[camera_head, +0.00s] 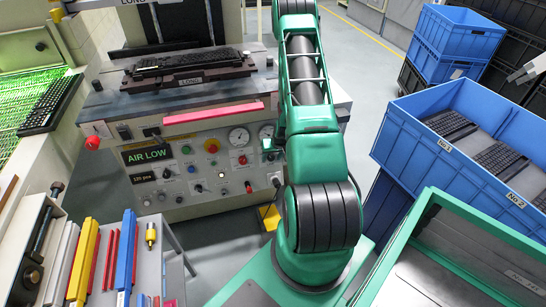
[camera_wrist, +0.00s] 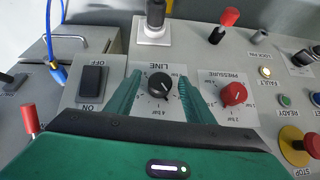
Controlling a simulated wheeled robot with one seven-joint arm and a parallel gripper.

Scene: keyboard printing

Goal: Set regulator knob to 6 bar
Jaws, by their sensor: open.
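In the wrist view, a round black knob (camera_wrist: 159,86) sits on a grey panel under the label LINE, with a small printed scale around it. The scale figures and the pointer are too small to read surely. My gripper (camera_wrist: 159,81) is open, with one teal finger left of this knob and one right of it. Gaps show between the fingers and the knob. A red knob (camera_wrist: 233,94) labelled PRESSURE, with its own bar scale, sits just right of the right finger.
An OFF/ON rocker switch (camera_wrist: 92,81) lies left of the fingers. A yellow-and-red STOP button (camera_wrist: 300,142) is at right. Blue crates (camera_head: 460,130) stand at right.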

